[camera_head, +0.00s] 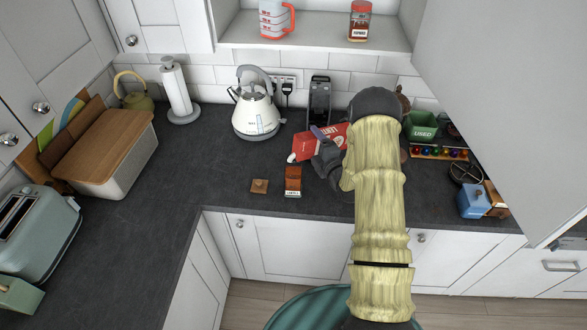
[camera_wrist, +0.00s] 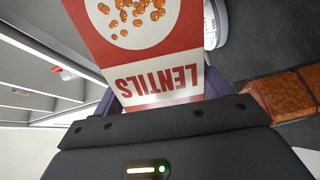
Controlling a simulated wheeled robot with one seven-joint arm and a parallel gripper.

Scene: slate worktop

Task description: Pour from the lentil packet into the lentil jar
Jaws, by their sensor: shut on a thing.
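The lentil packet (camera_head: 308,148), red with a white end, is tilted almost onto its side, its white end at the lower left just above the jar in the picture. My gripper (camera_head: 325,139) is shut on it. In the wrist view, the packet's LENTILS panel (camera_wrist: 160,65) is upside down between the fingers (camera_wrist: 165,102). The lentil jar (camera_head: 293,180), with orange-brown contents and a white label, stands upright on the worktop. The jar also shows at the right of the wrist view (camera_wrist: 280,98). I see no stream of lentils; the packet's mouth is unclear.
A square wooden lid (camera_head: 260,186) lies left of the jar. A white kettle (camera_head: 255,112) and a dark upright appliance (camera_head: 319,100) stand behind. A green box (camera_head: 420,127), a pod rack (camera_head: 439,153) and a blue container (camera_head: 471,202) are at right.

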